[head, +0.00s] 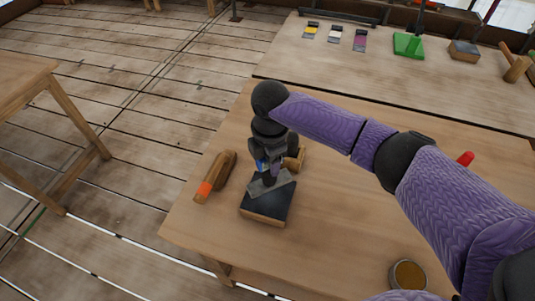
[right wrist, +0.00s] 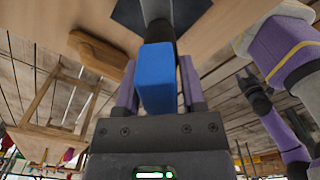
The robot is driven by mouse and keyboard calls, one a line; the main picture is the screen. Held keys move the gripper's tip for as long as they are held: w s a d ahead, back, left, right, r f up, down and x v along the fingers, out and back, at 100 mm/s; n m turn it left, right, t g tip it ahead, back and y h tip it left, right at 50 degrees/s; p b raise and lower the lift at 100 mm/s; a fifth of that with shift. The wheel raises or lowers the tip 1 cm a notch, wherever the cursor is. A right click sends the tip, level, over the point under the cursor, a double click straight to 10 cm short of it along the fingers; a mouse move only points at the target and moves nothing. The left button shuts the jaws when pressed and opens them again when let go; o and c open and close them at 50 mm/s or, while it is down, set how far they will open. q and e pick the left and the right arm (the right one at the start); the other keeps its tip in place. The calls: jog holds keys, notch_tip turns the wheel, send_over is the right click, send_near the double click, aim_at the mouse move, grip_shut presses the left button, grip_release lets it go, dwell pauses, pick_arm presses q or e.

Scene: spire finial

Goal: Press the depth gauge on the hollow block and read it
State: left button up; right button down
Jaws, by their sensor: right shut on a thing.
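The hollow block (head: 264,216), wooden with a dark top, lies near the table's front left. My right gripper (head: 266,168) points down over it, shut on the depth gauge. The gauge's blue body (right wrist: 157,80) is between the fingers in the right wrist view, with a dark stem beyond it. Its grey foot (head: 281,188) appears to lie flat on the block's top; I cannot tell how firmly it presses. No gauge reading is legible. My left gripper is not in the head view.
A wooden tool with an orange patch (head: 213,180) lies left of the block. Another wooden piece (head: 296,159) is partly hidden behind my gripper. A round tin (head: 408,273) stands at the front right. A back bench holds a green item (head: 408,45) and several tools.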

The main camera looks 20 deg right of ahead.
aim_at(269, 172)
jog(key=shift+f+b, duration=1.15)
jog(key=shift+f, duration=1.2)
jog(key=shift+c, duration=1.3)
grip_release()
jog(key=shift+o, duration=0.8)
